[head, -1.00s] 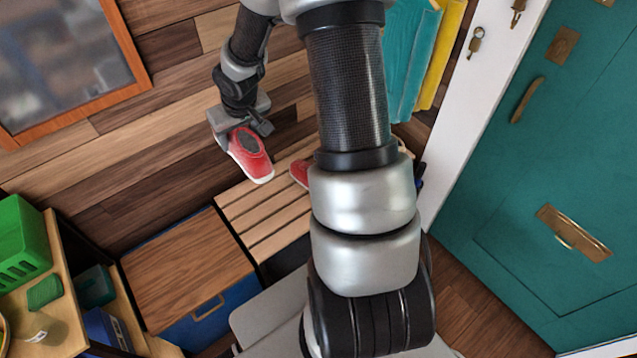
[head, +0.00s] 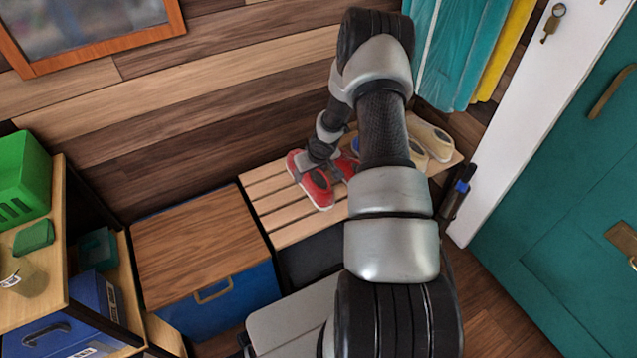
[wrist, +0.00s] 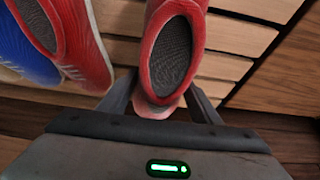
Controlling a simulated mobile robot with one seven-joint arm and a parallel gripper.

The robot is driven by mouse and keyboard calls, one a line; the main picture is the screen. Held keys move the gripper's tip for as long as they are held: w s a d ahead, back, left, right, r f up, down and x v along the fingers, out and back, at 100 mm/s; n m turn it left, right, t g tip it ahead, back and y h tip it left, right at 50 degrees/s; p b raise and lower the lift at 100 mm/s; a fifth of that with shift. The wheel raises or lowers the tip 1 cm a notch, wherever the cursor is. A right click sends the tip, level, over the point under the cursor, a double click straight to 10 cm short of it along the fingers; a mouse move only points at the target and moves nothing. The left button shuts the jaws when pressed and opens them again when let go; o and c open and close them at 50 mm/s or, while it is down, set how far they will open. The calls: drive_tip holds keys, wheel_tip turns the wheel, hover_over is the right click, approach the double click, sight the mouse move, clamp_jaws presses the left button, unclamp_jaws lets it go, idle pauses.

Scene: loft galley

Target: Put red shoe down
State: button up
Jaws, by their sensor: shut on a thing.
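The red shoe (head: 319,190) with a dark grey inside and pale sole is over the slatted wooden bench (head: 268,206) in the head view. My gripper (head: 326,166) is shut on its heel end; the wrist view shows the heel of the red shoe (wrist: 168,62) between my two fingers. The shoe is very low over the slats or on them; I cannot tell if it touches. A second red shoe (wrist: 76,35) lies beside it, to its left in the wrist view, and is partly hidden behind my arm in the head view.
A blue shoe (wrist: 20,52) is beside the second red shoe. Beige shoes (head: 431,137) stand at the bench's right end. A blue box with a wooden top (head: 200,240) adjoins the bench's left. The bench's left slats are clear. A wooden wall is behind.

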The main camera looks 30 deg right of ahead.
drive_tip(key=shift+f+b, duration=0.95)
drive_tip(key=shift+f, duration=1.25)
drive_tip(key=shift+f, duration=0.2)
drive_tip(key=o, duration=1.2)
drive_tip(key=shift+o, duration=0.2)
